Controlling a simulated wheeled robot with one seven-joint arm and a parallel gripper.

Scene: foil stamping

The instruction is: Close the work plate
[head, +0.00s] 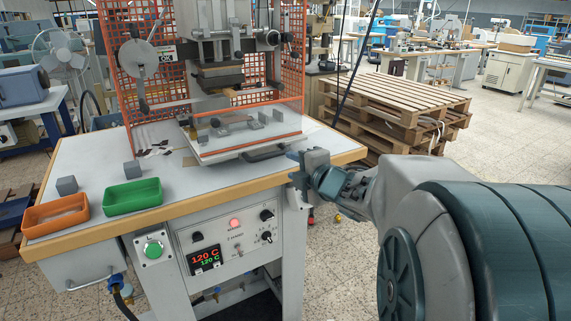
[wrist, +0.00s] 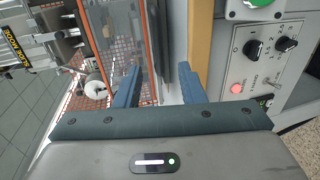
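The work plate (head: 238,146) is a pale plate low on the press, in front of the press head. Its dark handle (head: 266,152) sticks out towards the front edge of the table. Small grey blocks show on the plate behind a clear, orange-edged guard (head: 205,152). My gripper (head: 303,169) is at the table's front right edge, just right of the handle and apart from it in the head view. In the wrist view, the two blue fingers (wrist: 158,84) are spread with a gap between them and nothing gripped. The press edge and table edge show beyond them.
The table (head: 85,165) carries a green tray (head: 133,207), an orange tray (head: 40,225) and two grey cubes. A control panel with a red light (head: 234,223) is below its edge. Wooden pallets (head: 400,100) stand behind my arm. Orange mesh surrounds the press.

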